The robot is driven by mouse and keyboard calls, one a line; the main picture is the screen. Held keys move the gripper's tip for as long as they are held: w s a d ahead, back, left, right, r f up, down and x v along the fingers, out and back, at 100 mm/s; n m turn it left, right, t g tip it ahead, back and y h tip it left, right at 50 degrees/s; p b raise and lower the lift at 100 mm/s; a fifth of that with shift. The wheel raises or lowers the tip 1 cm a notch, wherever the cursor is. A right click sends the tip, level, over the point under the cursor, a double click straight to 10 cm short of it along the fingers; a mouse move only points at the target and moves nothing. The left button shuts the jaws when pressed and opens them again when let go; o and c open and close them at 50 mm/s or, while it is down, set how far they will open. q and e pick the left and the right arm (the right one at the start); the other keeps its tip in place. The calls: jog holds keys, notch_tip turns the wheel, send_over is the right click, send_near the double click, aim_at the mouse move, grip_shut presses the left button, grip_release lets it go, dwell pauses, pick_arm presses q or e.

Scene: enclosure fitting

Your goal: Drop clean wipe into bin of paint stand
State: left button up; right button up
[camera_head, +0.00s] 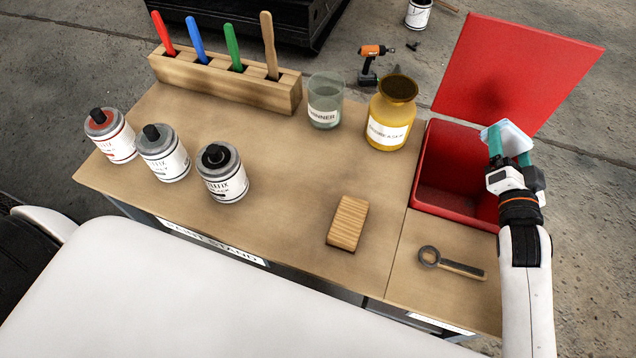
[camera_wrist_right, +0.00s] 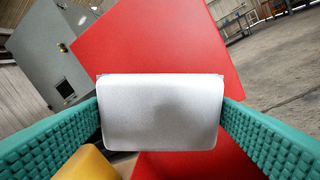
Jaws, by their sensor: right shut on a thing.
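The clean wipe is a white folded pad (camera_wrist_right: 160,112) held between the two teal fingers in the right wrist view. It also shows in the head view (camera_head: 519,138) at the far right edge of the red bin. My right gripper (camera_head: 508,143) is shut on it, above the right part of the bin. The bin (camera_head: 422,165) is an open red box set in the right of the paint stand (camera_head: 290,190). Its red lid (camera_head: 515,70) stands open behind it. My right gripper and forearm hide part of the bin's right side. My left gripper is not in view.
A yellow jar (camera_head: 391,112) and a glass thinner jar (camera_head: 325,98) stand left of the bin. A wooden block (camera_head: 347,223) and a ring-headed tool (camera_head: 452,263) lie in front. Paint cans (camera_head: 222,173) and a brush rack (camera_head: 225,82) occupy the left. The stand's middle is clear.

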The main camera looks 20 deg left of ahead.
jog(key=o, duration=0.8)
jog(key=shift+s, duration=0.1)
jog(key=s, duration=0.4)
jog(key=s+d, duration=0.1)
jog(key=s, duration=0.2)
jog(key=s+d, duration=0.1)
jog(key=s, duration=0.3)
jog(key=shift+s+d, duration=0.1)
jog(key=shift+s, duration=0.25)
